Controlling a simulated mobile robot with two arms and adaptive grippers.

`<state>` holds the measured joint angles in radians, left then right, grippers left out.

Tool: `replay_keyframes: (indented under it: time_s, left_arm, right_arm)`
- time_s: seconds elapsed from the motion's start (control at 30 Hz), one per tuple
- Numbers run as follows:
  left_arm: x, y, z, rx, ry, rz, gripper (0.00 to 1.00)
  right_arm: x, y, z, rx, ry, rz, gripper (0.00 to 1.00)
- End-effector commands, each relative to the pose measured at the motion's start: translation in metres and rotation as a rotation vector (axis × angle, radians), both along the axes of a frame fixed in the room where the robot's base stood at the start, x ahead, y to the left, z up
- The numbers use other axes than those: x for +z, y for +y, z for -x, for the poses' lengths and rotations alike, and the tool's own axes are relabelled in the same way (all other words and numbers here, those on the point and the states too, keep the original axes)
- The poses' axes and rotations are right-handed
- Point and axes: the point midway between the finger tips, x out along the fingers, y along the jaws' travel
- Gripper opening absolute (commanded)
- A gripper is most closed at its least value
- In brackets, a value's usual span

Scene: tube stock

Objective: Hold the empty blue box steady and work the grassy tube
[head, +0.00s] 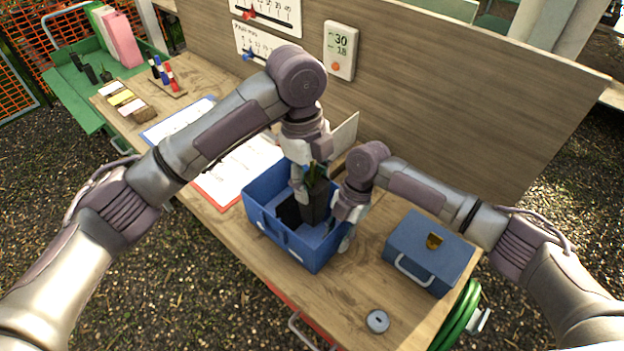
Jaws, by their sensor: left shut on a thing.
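The open blue box (262,205) stands on the wooden bench. My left gripper (307,184) is above and partly within the box, pointing down. My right gripper (348,226) is at the box's right wall. Its fingers are partly hidden, and I cannot tell whether they grip the wall.
A closed blue case (428,252) with a brass latch stands to the right. A small grey round piece (377,321) lies near the front edge. A wooden panel (440,90) closes the back.

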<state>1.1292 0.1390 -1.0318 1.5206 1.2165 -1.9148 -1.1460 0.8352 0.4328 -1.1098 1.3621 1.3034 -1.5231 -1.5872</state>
Motion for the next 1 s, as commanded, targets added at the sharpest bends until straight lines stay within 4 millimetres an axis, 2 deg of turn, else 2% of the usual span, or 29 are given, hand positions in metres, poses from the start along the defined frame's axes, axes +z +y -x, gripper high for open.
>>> replay_keyframes:
  time_s: [0.27,0.37,0.7,0.83,1.0]
  left_arm:
    - [0.000,0.000,0.000,0.000,-0.001,0.001,0.00]
    - [0.000,0.000,0.000,0.000,0.000,0.000,0.00]
    - [0.000,0.000,0.000,0.000,-0.001,0.001,0.00]
    - [0.000,0.000,0.000,0.000,-0.001,0.001,0.00]
    - [0.000,0.000,0.000,0.000,-0.001,0.001,0.00]
  right_arm:
    - [0.006,-0.002,-0.002,-0.001,-0.002,-0.001,0.35]
    - [0.019,-0.005,-0.007,0.000,-0.004,0.000,0.35]
    - [0.084,-0.025,-0.026,-0.001,-0.003,-0.001,0.35]
    - [0.100,-0.029,-0.030,0.000,-0.001,-0.001,0.35]
    - [0.110,-0.032,-0.033,0.000,-0.001,-0.001,0.35]
